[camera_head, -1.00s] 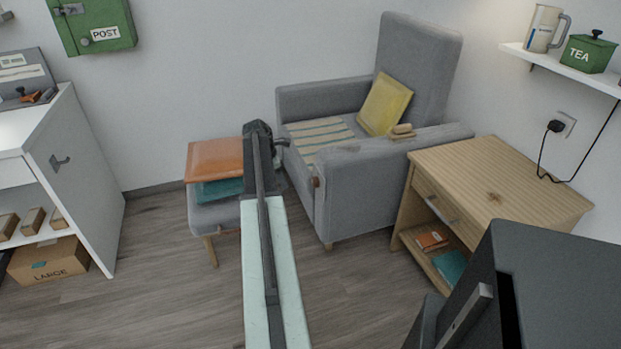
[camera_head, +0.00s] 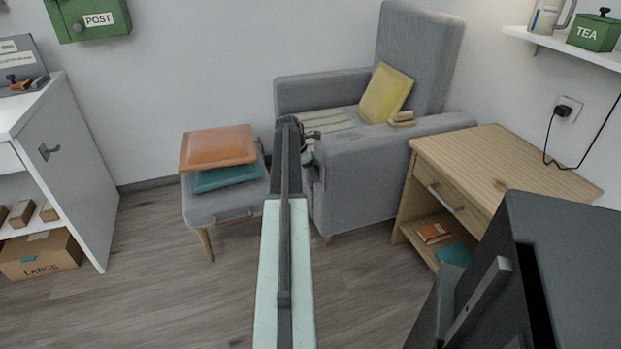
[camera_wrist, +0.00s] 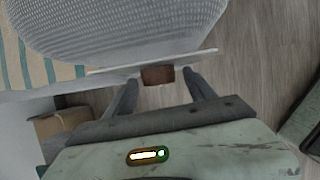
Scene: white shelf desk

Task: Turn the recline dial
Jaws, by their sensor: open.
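The grey armchair (camera_head: 362,180) stands against the back wall. A small brown block (camera_wrist: 157,75), which looks like the recline dial, shows at the chair's side in the wrist view. My gripper (camera_wrist: 160,82) is open, with one finger on each side of the brown block. I cannot tell whether the fingers touch it. In the head view my gripper (camera_head: 312,150) is at the front of the chair's near armrest and hides the dial.
A grey footstool (camera_head: 225,203) with orange and teal cushions stands left of the chair. A wooden side table (camera_head: 505,175) stands to the right. A white shelf unit (camera_head: 75,170) is at the left. The floor (camera_head: 190,300) in front is clear.

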